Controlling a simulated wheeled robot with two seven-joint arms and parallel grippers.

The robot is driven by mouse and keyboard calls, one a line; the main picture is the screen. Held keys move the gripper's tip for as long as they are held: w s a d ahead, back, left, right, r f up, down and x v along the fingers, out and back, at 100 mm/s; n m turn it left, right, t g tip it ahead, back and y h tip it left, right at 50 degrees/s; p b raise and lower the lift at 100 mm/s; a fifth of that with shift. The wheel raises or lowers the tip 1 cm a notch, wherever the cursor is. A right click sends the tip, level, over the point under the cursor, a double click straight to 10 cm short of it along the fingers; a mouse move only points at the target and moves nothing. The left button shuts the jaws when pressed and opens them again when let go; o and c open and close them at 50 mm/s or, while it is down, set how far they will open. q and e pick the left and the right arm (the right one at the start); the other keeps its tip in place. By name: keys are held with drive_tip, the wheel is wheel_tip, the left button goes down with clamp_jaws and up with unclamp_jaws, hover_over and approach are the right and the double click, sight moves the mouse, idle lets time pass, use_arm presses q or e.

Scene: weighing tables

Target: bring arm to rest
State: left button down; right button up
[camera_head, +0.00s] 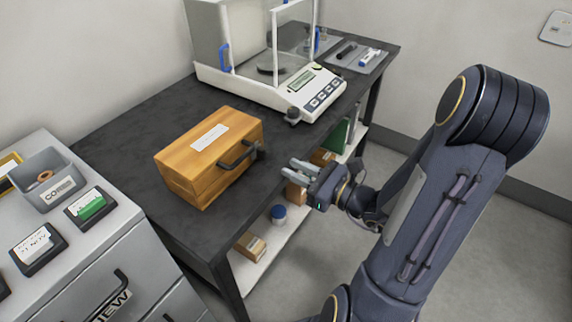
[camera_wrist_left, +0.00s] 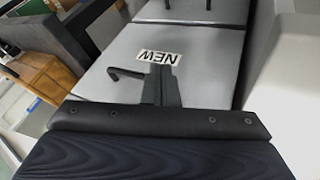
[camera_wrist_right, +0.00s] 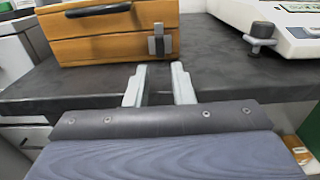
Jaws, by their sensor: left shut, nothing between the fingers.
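My right arm comes in from the right in the head view. Its gripper (camera_head: 291,167) is in front of the dark table's (camera_head: 120,130) edge, to the right of the wooden box (camera_head: 190,178). In the right wrist view the right gripper (camera_wrist_right: 159,78) has its two pale fingers apart with nothing between them, and the box (camera_wrist_right: 90,42) is beyond them. My left gripper (camera_wrist_left: 161,75) shows only in the left wrist view. Its fingers are together and empty, in front of the grey drawer cabinet (camera_wrist_left: 205,55) with the NEW label.
A balance (camera_head: 255,88) with a glass shield stands at the back of the dark table, beside a tray (camera_head: 357,60). A shelf (camera_head: 265,265) below holds boxes and a jar. The grey cabinet (camera_head: 100,250) carries a bin (camera_head: 50,182) and small dark trays.

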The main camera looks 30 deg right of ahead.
idle(0.5)
drive_tip(key=s+a+r+n+g+y+p, duration=0.2)
drive_tip(key=s+a+r+n+g+p, duration=0.15)
drive_tip(key=s+a+n+g, duration=0.4)
drive_tip(key=s+a+r+n+g+y+p, duration=0.25)
drive_tip(key=s+a+r+n+g, duration=0.2)
drive_tip(key=a+n, duration=0.55)
drive_tip(key=s+d+r+n+t+h+p, duration=0.1)
drive_tip(key=s+d+r+n+h+p, duration=0.1)
drive_tip(key=d+n+h, duration=0.5)
drive_tip(key=s+n, duration=0.1)
drive_tip(key=n, duration=0.4)
drive_tip(key=shift+d+h, duration=0.1)
drive_tip(key=shift+h, duration=0.15)
